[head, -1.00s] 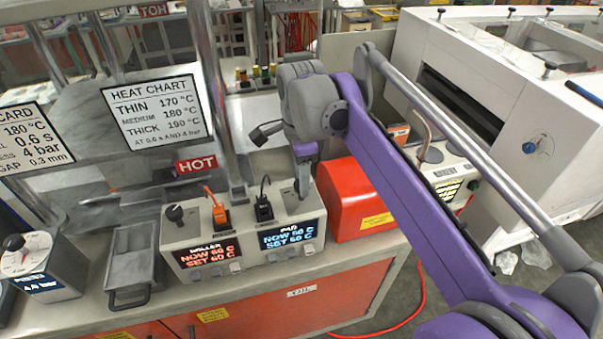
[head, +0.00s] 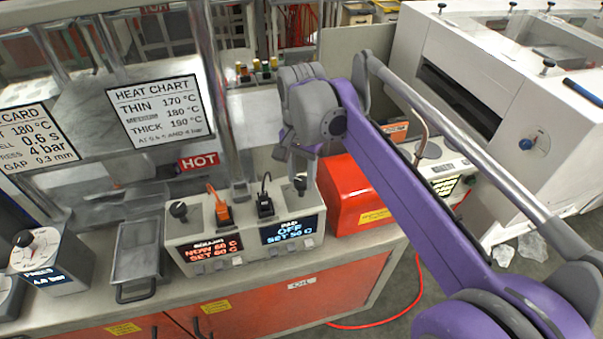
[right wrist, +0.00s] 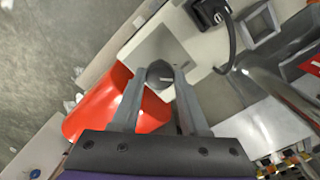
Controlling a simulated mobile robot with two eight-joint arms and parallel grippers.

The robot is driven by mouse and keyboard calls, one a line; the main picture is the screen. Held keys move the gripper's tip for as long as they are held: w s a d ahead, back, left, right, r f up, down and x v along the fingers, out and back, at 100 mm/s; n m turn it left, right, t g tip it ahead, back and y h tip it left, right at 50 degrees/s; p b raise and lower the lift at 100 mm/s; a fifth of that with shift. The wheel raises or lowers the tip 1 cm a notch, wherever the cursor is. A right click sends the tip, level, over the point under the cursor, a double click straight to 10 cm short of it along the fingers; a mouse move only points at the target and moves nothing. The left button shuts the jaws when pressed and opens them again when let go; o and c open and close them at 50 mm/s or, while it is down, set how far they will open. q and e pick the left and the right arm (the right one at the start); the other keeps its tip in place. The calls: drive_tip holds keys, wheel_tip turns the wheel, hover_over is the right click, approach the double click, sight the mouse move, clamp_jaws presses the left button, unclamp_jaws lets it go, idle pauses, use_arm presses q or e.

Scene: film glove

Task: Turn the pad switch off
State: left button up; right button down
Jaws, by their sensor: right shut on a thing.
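The pad switch is a dark round knob (head: 300,183) on the top right of the grey control box (head: 185,236). It also shows in the right wrist view (right wrist: 160,70), between the fingertips. My right gripper (head: 299,170) reaches down from above and is shut on this knob, with its fingers (right wrist: 161,78) on either side. The pad display (head: 291,230) below the knob is lit blue and reads OFF over a set temperature. My left gripper is not in view.
The roller display (head: 210,247) glows orange, with another dark knob (head: 179,210) above it. Orange (head: 221,212) and black (head: 265,205) plugs stand between the knobs. A red rounded housing (head: 350,195) is close on the right. A metal tray (head: 138,250) lies left.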

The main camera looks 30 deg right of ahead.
sight(302, 181)
drive_tip(key=shift+n, duration=0.3)
drive_tip(key=shift+c, duration=2.1)
unclamp_jaws()
wheel_tip(302, 181, up, 11)
drive_tip(key=p, duration=0.1)
drive_tip(key=shift+f, duration=0.15)
